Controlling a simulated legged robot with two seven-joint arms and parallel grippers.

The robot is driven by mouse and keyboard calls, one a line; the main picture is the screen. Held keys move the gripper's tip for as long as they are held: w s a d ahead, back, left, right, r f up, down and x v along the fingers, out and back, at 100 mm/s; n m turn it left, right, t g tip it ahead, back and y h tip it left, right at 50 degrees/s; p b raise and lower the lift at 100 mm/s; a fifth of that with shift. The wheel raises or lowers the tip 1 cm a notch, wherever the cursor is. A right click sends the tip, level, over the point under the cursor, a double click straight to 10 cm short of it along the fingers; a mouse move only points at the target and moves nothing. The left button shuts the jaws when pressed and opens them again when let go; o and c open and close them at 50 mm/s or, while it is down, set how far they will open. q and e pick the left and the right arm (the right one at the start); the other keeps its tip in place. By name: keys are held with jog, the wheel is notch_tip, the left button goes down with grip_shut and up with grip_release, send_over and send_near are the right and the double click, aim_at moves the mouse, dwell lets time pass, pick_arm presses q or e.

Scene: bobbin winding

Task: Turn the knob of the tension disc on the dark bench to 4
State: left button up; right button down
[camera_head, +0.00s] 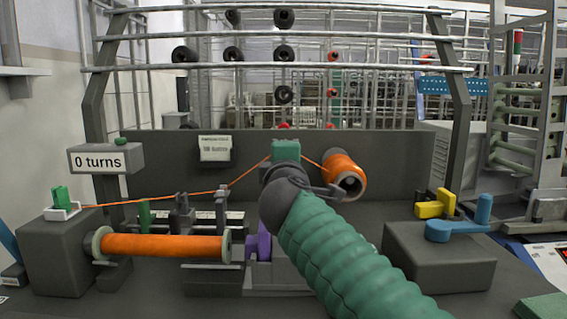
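My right arm, in a green ribbed sleeve, comes in from the bottom right. Its dark grey gripper (286,180) is over the middle of the dark bench (360,215). A teal block (286,150) shows just above the gripper; I cannot tell whether it belongs to the tension disc. The orange thread runs to this spot from both sides. The disc's knob and its numbers are hidden behind my gripper and arm. Whether the gripper is open, shut or touching the knob cannot be seen. My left gripper is out of view.
An orange bobbin (165,247) lies at front left, beside a purple part (260,243). An orange cone (345,174) is behind my gripper. A blue lever (462,228) and a yellow part (436,204) sit at right. A sign (104,159) reads "0 turns".

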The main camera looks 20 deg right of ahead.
jog(key=shift+f, duration=0.25)
jog(key=c, duration=1.5)
grip_release()
jog(key=shift+r, duration=0.15)
jog(key=shift+d, duration=0.1)
jog(key=shift+r, duration=0.3)
